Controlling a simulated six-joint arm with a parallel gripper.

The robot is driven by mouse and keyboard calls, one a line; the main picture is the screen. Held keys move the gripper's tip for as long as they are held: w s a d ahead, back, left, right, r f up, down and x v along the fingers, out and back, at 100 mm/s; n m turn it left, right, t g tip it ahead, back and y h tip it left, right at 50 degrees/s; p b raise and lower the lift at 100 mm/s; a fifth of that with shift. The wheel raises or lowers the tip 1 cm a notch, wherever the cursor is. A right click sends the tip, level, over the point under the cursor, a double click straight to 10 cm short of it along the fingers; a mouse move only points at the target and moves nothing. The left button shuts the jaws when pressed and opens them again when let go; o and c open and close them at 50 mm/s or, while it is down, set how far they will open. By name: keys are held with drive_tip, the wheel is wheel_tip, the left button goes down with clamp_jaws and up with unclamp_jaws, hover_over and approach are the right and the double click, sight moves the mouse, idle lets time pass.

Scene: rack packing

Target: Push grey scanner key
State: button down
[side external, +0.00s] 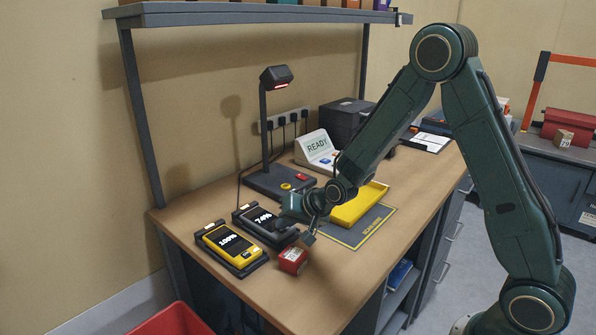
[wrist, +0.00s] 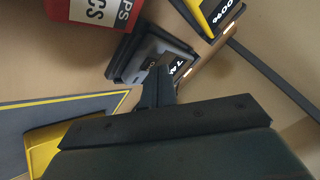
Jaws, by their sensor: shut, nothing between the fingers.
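The grey scanner (side external: 258,218) lies face up in a dark cradle on the bench, its screen reading about 74%. It also shows in the wrist view (wrist: 150,52). My gripper (side external: 281,224) is shut and empty, fingers pointing down at the scanner's near end. In the wrist view, my closed fingertips (wrist: 163,72) overlap the scanner's edge. I cannot tell whether they touch it. The grey scanner's key is hidden or too small to make out. The yellow scanner (side external: 222,238), reading 100%, lies in its own cradle just left of the grey one; it also shows in the wrist view (wrist: 206,8).
A red box (side external: 293,261) stands close in front of the grey scanner. A yellow tray (side external: 358,206) sits on the grey scan mat (side external: 352,239) to the right. Behind are a lamp-like scanner stand (side external: 266,184) with buttons and a READY display (side external: 317,148). The bench's front left is clear.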

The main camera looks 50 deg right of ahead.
sight(286, 233)
drive_tip(key=shift+r, duration=0.1)
idle(0.5)
drive_tip(key=shift+r, duration=0.35)
drive_tip(key=shift+r, duration=0.1)
drive_tip(key=shift+r, duration=2.95)
drive_tip(key=s+a+r+n+g, duration=0.1)
drive_tip(key=s+r+n, duration=0.1)
drive_tip(key=s+r, duration=0.4)
drive_tip(key=s+r+n+g, duration=0.1)
drive_tip(key=s+r+n, duration=0.1)
drive_tip(key=s+r, duration=0.5)
drive_tip(key=s+n+g+h, duration=0.1)
drive_tip(key=s+n, duration=0.2)
drive_tip(key=s, duration=1.6)
drive_tip(key=shift+s+f+n+g, duration=0.2)
drive_tip(key=shift+s+n+g, duration=0.1)
drive_tip(key=shift+n, duration=0.1)
